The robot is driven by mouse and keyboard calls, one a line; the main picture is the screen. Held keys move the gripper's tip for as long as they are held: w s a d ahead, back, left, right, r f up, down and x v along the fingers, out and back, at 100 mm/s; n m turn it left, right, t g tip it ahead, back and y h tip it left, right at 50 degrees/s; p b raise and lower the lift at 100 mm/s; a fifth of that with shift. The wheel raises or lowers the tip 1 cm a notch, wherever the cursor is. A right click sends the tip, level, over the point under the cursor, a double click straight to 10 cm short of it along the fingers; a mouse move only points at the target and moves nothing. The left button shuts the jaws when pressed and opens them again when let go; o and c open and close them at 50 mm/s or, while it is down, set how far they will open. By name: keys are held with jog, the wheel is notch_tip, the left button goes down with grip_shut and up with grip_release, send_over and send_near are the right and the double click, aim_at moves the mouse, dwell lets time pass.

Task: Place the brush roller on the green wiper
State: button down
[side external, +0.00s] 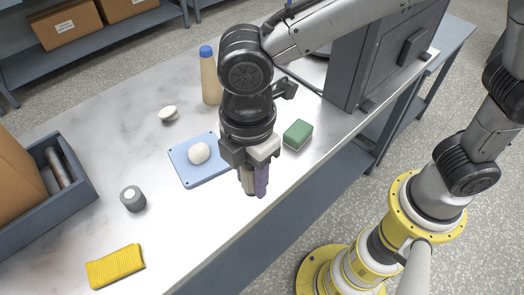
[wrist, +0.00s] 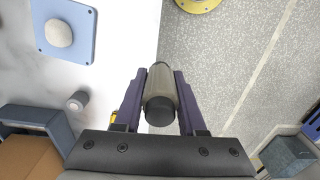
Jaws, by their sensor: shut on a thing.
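My gripper (side external: 254,188) is shut on the brush roller, a grey-tan cylinder with dark ends. In the wrist view the brush roller (wrist: 160,92) lies between the two purple fingers of my gripper (wrist: 163,74). In the side view the fingers partly hide it. My gripper points down and is above the front edge of the table, with the floor showing beneath in the wrist view. The green wiper (side external: 298,135), a small green block, lies on the table to the right of and behind my gripper. Nothing is seen on its top. It is not visible in the wrist view.
A blue plate (side external: 183,173) with a white ball is left of my gripper. A tan bottle (side external: 210,82) with a blue cap stands behind. A grey cylinder (side external: 132,198), yellow cloth (side external: 115,266) and blue-grey tray (side external: 75,205) are further left. A dark cabinet (side external: 370,60) is back right.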

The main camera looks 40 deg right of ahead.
jog(key=s+d+r+m, duration=0.2)
jog(key=d+m, duration=0.6)
jog(key=d, duration=0.5)
jog(key=s+d+r+m, duration=0.25)
jog(key=d+m, duration=0.55)
jog(key=d, duration=0.5)
send_over(299, 129)
jog(key=f, duration=0.6)
jog(key=s+f, duration=0.1)
jog(key=f, duration=0.2)
jog(key=shift+w+f, duration=0.2)
jog(key=shift+f, duration=0.05)
jog(key=shift+w+f, duration=0.15)
jog(key=shift+f, duration=0.8)
jog(key=shift+w+f, duration=0.15)
jog(key=shift+f, duration=0.8)
jog(key=shift+f, duration=0.15)
jog(key=shift+c, duration=2.4)
grip_release()
